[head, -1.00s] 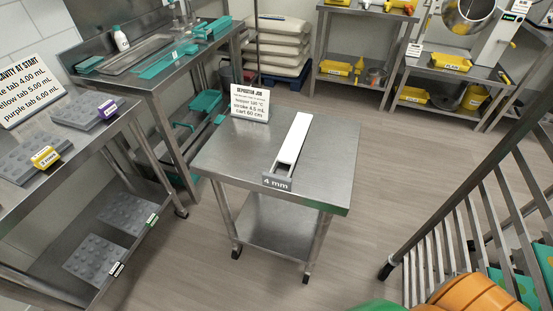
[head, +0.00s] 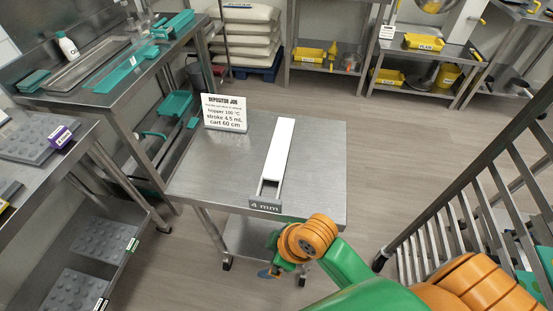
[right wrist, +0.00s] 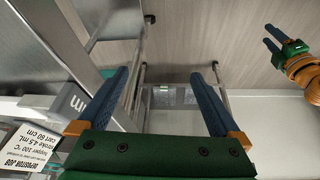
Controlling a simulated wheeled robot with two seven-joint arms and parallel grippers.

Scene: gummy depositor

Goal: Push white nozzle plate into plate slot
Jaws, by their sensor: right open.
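The white nozzle plate (head: 279,152) is a long flat bar on the steel table (head: 215,165), lying lengthwise in a narrow metal frame. The near end of this frame, the plate slot (head: 267,188), shows open and empty behind a "4 mm" label (head: 265,205). My right gripper (head: 268,273) is low in front of the table's near edge, apart from the plate and partly hidden by its wrist. In the right wrist view its blue fingers (right wrist: 155,100) are wide apart and empty. My left gripper (right wrist: 268,37) shows there at the upper right, fingers apart, empty.
A "depositor job" sign (head: 224,112) stands at the table's left. A rack (head: 470,200) of metal bars is at the right. A bench with trays (head: 100,70) and a shelf with grey moulds (head: 105,240) are at the left.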

